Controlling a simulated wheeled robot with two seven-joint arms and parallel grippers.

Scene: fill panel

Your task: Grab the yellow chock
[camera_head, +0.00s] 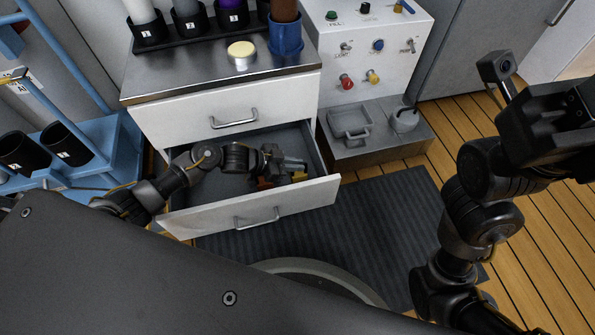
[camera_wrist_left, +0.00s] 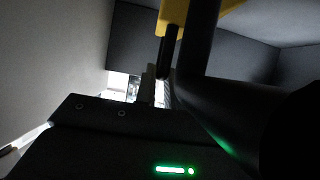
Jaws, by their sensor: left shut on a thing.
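The left arm reaches into the open lower drawer (camera_head: 312,189). My left gripper (camera_head: 291,166) is low inside it, shut on the yellow chock (camera_head: 300,177), of which only a small part shows beside the jaws. In the left wrist view the yellow chock (camera_wrist_left: 173,16) shows at the top edge, by the dark fingers, and most of it is out of frame. An orange piece (camera_head: 264,183) lies beside the gripper, partly hidden. My right arm is raised at the right edge; its fingertips cannot be made out.
The drawer's front and side walls stand close around the left gripper. The upper drawer (camera_head: 190,121) is shut. Above it, the metal top holds several numbered cups, a blue cup (camera_head: 286,38) and a pale round disc (camera_head: 241,49). A grey basin unit (camera_head: 375,150) stands to the right.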

